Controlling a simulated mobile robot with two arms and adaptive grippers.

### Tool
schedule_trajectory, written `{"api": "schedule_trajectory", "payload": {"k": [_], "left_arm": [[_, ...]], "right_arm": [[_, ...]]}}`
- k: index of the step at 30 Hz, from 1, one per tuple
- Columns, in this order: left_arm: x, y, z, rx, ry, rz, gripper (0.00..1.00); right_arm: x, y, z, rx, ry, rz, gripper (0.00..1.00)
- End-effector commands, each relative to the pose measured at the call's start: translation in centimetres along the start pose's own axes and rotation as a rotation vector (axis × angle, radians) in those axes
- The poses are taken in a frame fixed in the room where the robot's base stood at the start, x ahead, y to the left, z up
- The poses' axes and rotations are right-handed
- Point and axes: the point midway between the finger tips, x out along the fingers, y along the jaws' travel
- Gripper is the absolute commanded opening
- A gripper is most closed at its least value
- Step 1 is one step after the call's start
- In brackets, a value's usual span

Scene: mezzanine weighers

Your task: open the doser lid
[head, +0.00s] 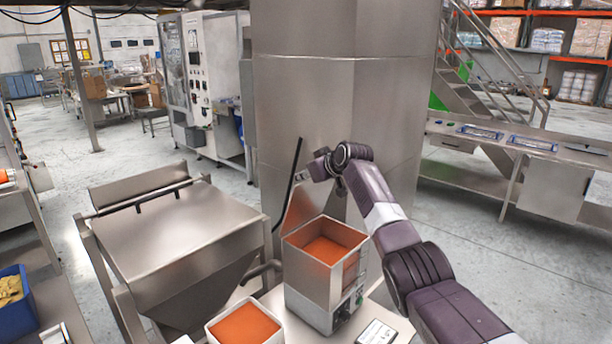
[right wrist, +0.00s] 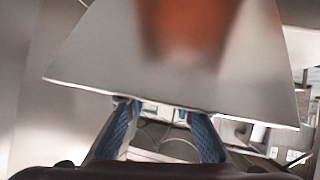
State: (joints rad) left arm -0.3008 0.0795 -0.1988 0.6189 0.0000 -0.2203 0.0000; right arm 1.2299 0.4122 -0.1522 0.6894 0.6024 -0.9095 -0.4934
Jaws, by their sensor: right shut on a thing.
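The doser (head: 310,283) is a square steel box on the worktable, open at the top, with orange material inside. Its steel lid (head: 302,203) stands raised at the back left of the opening. In the right wrist view the lid (right wrist: 95,70) is a broad pale plate with a blurred orange reflection. My right gripper (head: 313,172) is at the lid's upper edge. Its blue-padded fingers (right wrist: 163,135) are shut on the lid at that edge, though the exact contact is partly hidden. My left gripper is not in view.
A white tub of orange material (head: 212,334) stands in front of the doser. A large steel hopper (head: 175,235) is to the left. A broad steel column (head: 340,90) rises close behind the lid. A blue bin (head: 27,312) sits at far left.

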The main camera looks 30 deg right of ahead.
Motion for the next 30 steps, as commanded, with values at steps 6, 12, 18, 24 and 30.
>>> {"api": "schedule_trajectory", "payload": {"k": [6, 12, 18, 24, 30], "left_arm": [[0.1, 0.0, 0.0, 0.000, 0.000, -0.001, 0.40], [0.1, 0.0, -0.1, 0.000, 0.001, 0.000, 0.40], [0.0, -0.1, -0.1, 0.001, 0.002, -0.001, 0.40], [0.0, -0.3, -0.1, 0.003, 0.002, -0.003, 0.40], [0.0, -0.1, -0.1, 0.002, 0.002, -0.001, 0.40]], "right_arm": [[0.7, -0.9, 1.5, 0.000, -0.031, -0.016, 0.00], [0.6, -0.8, 1.4, 0.001, -0.029, -0.015, 0.43], [0.4, -0.5, 1.1, 0.001, -0.022, -0.010, 0.43], [0.2, -0.3, 0.8, 0.001, -0.017, -0.007, 0.43], [-0.9, -0.2, 0.7, 0.001, -0.014, -0.007, 0.43]]}}
